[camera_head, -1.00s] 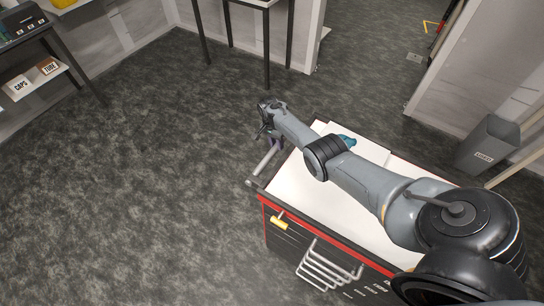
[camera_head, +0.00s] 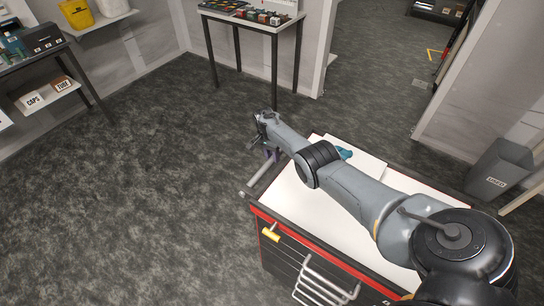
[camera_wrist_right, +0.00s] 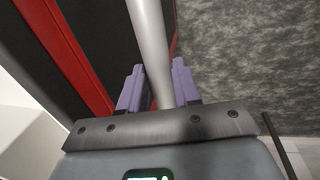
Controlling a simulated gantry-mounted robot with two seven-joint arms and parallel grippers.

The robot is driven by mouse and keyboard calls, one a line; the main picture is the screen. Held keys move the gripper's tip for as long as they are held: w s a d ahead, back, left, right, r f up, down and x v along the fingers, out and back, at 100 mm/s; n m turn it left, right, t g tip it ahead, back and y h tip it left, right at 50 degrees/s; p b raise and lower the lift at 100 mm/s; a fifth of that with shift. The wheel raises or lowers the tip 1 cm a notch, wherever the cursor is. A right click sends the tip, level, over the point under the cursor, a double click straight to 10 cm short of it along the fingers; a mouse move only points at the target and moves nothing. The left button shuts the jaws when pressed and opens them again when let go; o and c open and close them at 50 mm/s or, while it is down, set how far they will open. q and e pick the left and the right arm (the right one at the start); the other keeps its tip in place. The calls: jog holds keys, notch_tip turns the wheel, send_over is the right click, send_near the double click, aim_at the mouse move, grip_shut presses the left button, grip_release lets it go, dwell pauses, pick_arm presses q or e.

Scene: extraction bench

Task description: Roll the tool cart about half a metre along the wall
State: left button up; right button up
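The tool cart (camera_head: 300,212) stands at the lower right of the head view. It has a white top, red edging and dark drawers with silver handles. Its grey push handle (camera_head: 262,174) sticks out at the left end. My right arm reaches across the top, and my right gripper (camera_head: 268,152) is at that handle. In the right wrist view, the purple fingers of the gripper (camera_wrist_right: 158,68) lie on both sides of the grey bar (camera_wrist_right: 149,35) and appear closed on it. The fingertips' far ends are partly hidden. My left gripper is not in view.
A yellow tag (camera_head: 271,235) hangs on the cart's front, and a teal item (camera_head: 343,153) lies on top. A grey bin (camera_head: 497,170) stands by the right wall. A table (camera_head: 250,22) stands at the back, a shelved bench (camera_head: 50,95) at left. Floor left of the cart is clear.

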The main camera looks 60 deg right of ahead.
jog(key=o, duration=0.4)
jog(key=shift+c, duration=0.2)
jog(key=shift+w+r+p, duration=0.15)
jog(key=shift+r+p, duration=0.2)
jog(key=shift+r, duration=0.2)
notch_tip(320, 180, up, 9)
jog(key=w+p, duration=0.2)
jog(key=p, duration=0.1)
jog(key=shift+r, duration=0.2)
